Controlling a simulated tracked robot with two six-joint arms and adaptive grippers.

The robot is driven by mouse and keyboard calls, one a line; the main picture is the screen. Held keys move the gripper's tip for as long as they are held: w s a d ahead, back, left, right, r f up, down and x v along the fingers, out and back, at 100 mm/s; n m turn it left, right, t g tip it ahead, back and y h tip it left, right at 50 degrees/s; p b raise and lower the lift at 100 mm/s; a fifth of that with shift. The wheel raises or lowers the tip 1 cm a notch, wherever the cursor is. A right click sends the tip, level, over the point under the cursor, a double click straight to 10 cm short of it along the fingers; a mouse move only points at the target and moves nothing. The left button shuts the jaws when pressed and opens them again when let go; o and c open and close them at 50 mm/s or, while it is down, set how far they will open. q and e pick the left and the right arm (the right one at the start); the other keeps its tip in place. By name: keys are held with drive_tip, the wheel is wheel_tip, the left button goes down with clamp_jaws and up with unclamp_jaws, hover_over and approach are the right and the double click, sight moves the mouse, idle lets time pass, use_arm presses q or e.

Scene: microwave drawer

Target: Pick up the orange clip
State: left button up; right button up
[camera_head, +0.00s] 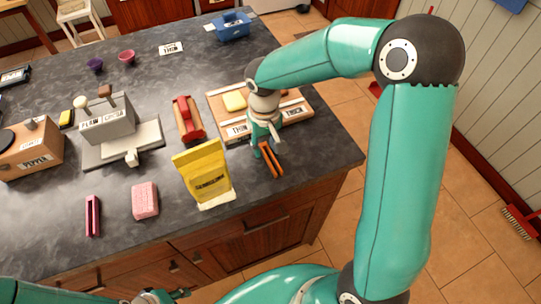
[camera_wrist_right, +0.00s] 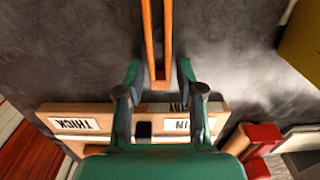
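The orange clip (camera_head: 271,160) lies on the dark counter near its front right edge, beside the yellow semolina bag. It has two long arms, and in the right wrist view (camera_wrist_right: 148,40) they run up out of frame from a joined end. My right gripper (camera_head: 263,141) is over the joined end. In the right wrist view its fingertips (camera_wrist_right: 158,72) stand on either side of the clip, with a gap on both sides. I cannot tell its height above the counter. My left gripper (camera_head: 165,296) shows only partly at the bottom edge, away from the clip; its fingers are unclear.
The semolina bag (camera_head: 204,172) stands close left of the clip. A wooden board (camera_head: 290,104) with THIN and THICK labels lies just behind my right gripper. A red holder (camera_head: 187,119), pink block (camera_head: 145,200) and grey scale (camera_head: 122,147) are farther left. The counter's edge is close.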

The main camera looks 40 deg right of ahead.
drive_tip(key=c, duration=0.4)
